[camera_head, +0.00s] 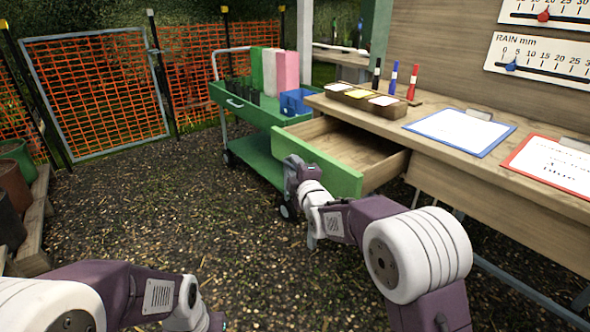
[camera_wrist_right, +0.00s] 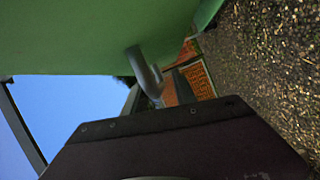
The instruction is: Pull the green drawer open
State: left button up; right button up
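The green drawer (camera_head: 346,181) stands pulled out from under the wooden bench, with its bare wooden inside showing. Its green front fills the upper left of the right wrist view (camera_wrist_right: 80,40). A grey curved handle (camera_wrist_right: 148,75) sticks out from that front and runs down behind the dark body of my gripper. My right gripper (camera_head: 291,166) is at the left part of the drawer front, at the handle. Its fingertips are hidden, so its grip does not show. My left gripper (camera_head: 216,321) is low at the bottom edge, far from the drawer, its fingers barely visible.
A green trolley (camera_head: 240,108) with pots, boxes and a blue crate (camera_head: 294,102) stands close behind the drawer. The bench top (camera_head: 440,113) holds a wooden marker rack and framed sheets. Gravel ground (camera_head: 150,205) left of the drawer is clear.

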jog(key=p+v, duration=0.2)
jog(key=v, duration=0.7)
